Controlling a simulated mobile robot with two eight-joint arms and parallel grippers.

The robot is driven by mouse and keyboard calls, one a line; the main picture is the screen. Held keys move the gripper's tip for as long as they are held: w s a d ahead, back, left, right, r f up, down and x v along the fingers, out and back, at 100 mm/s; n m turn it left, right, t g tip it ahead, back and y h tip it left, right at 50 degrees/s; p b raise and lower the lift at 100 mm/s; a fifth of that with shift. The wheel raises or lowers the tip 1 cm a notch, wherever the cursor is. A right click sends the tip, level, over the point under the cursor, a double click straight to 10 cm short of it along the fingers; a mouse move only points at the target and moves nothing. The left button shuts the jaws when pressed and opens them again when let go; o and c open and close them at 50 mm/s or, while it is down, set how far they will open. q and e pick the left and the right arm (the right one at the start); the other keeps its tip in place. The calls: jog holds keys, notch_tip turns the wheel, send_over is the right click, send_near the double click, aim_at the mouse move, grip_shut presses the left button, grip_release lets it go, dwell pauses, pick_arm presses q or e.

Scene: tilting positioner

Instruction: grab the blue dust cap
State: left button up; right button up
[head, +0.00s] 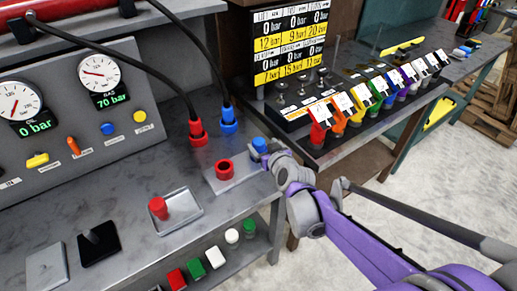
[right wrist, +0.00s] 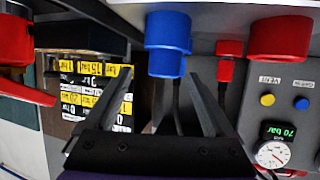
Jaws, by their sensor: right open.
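A blue cap-like piece (head: 260,144) stands on a grey plate (head: 241,179) at the bench's front edge, beside a red fitting (head: 224,169). My right gripper (head: 265,155) is at the blue piece and partly hides it in the head view. In the right wrist view the blue piece (right wrist: 167,45) shows a wide part and a narrower end. My open right gripper (right wrist: 162,78) has one finger on each side of that end in the picture. I cannot tell whether they touch it. The red fitting (right wrist: 280,38) shows to the right. My left gripper is not in view.
Blue (head: 228,119) and red (head: 197,131) hose connectors stand behind the plate. A red cap (head: 158,208) stands in a small tray (head: 182,223) to the left. A gauge panel (head: 60,110) is behind. Several coloured pieces line the right bench. A lower shelf holds several blocks.

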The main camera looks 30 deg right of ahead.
aim_at(256, 140)
jog(key=shift+a+x, duration=0.15)
jog(key=shift+x, duration=1.45)
jog(key=shift+a+x, duration=0.1)
jog(key=shift+x, duration=1.55)
jog(key=shift+f, duration=0.1)
grip_shut()
